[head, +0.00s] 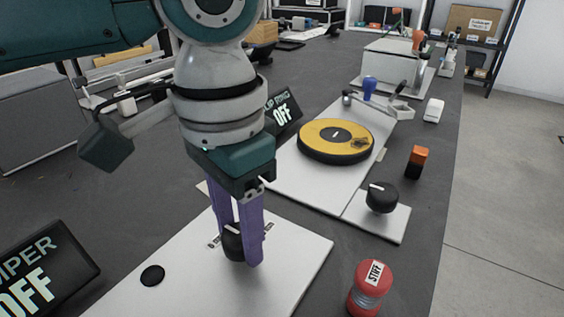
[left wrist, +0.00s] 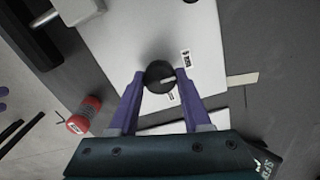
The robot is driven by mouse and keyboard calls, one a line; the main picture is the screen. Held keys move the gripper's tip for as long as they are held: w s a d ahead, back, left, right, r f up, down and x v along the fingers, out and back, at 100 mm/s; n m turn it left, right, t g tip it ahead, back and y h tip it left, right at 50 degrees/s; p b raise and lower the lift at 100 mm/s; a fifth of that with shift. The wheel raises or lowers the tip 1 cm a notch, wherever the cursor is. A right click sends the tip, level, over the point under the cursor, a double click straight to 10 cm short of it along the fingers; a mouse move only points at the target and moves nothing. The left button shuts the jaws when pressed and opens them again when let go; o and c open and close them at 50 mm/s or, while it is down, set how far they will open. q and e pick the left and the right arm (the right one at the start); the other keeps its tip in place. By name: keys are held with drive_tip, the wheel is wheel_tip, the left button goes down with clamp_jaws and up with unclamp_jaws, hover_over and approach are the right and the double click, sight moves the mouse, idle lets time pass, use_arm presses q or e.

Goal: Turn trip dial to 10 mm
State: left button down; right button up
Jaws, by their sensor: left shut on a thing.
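A black dial (head: 232,243) with a light pointer line stands on a white panel (head: 296,262) in the front middle. My left gripper (head: 240,250) points down over it, with its two purple fingers on either side, shut on the dial. In the left wrist view the dial (left wrist: 160,76) sits between the fingertips (left wrist: 159,84), its pointer lying nearly level. Small printed labels (left wrist: 186,59) lie beside it, too small to read. The fingers hide part of the dial and its markings in the head view. My right gripper is not in view.
A second black knob (head: 381,197) stands on a white plate to the right, near a yellow disc (head: 336,141). A red-capped "STIFF" cylinder (head: 370,288) stands near the front right. Dark "OFF" displays (head: 40,270) stand at left and behind the gripper. Grey table shows between them.

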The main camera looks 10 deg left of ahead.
sight(239, 234)
use_arm(q)
drive_tip(key=shift+r+m+p, duration=0.15)
drive_tip(key=shift+m+p, duration=0.15)
drive_tip(key=shift+p, duration=0.15)
drive_tip(key=m+p, duration=0.3)
drive_tip(key=p, duration=0.1)
drive_tip(key=shift+r, duration=0.1)
drive_tip(key=m+p, duration=0.1)
drive_tip(key=m, duration=0.1)
drive_tip(key=shift+m+p, duration=0.95)
drive_tip(key=shift+m, duration=0.55)
drive_tip(key=shift+f, duration=0.2)
drive_tip(key=shift+c, duration=1.8)
unclamp_jaws()
wheel_tip(239, 234, up, 10)
drive_tip(key=p, duration=0.2)
drive_tip(key=shift+p, duration=0.3)
